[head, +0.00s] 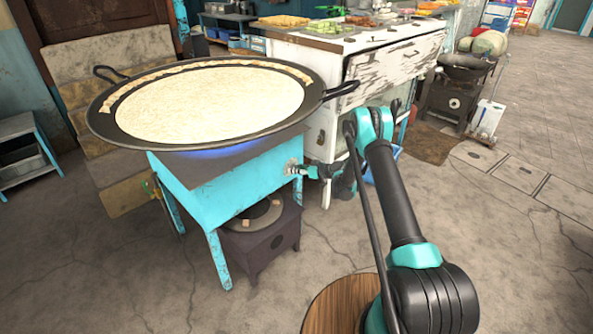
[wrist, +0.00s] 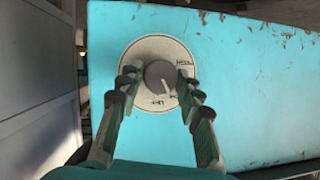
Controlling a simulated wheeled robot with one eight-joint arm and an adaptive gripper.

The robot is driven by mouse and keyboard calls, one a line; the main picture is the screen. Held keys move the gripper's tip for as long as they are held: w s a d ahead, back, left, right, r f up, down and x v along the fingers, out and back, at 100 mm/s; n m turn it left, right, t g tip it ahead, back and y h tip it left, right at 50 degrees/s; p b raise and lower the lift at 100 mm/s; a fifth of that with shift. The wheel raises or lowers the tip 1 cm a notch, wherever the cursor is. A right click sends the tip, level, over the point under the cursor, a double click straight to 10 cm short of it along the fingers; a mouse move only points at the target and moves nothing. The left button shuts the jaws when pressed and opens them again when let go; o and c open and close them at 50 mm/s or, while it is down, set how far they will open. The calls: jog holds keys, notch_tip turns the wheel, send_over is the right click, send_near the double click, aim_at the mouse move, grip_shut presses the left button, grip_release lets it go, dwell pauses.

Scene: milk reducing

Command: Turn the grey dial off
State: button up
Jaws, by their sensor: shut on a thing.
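The grey dial (wrist: 158,75) sits on a round pale plate (wrist: 145,50) on the front of the turquoise stove (head: 215,190). Its white mark points down and slightly right; small lettering on the plate is too blurred to read surely. My gripper (wrist: 159,82) has one finger on each side of the dial and is shut on it. In the head view my gripper (head: 297,170) reaches the stove's right side and largely hides the dial. A blue glow (head: 208,153) shows under the large pan (head: 110,133) of white liquid.
A white worn counter (head: 395,65) with food trays stands behind. A dark box-shaped burner (head: 262,240) sits under the stove. The floor at right is mostly clear.

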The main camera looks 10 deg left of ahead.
jog(key=m+y, duration=0.1)
jog(key=m, duration=0.1)
jog(key=m+g+y, duration=0.1)
jog(key=shift+d+f+m+g, duration=0.15)
jog(key=shift+m+g, duration=0.15)
jog(key=shift+m, duration=0.1)
dwell(0.5)
jog(key=o, duration=1.1)
jog(key=shift+w, duration=0.1)
jog(key=shift+o, duration=0.2)
jog(key=shift+d, duration=0.1)
jog(key=v, duration=1.1)
jog(key=shift+d, duration=0.35)
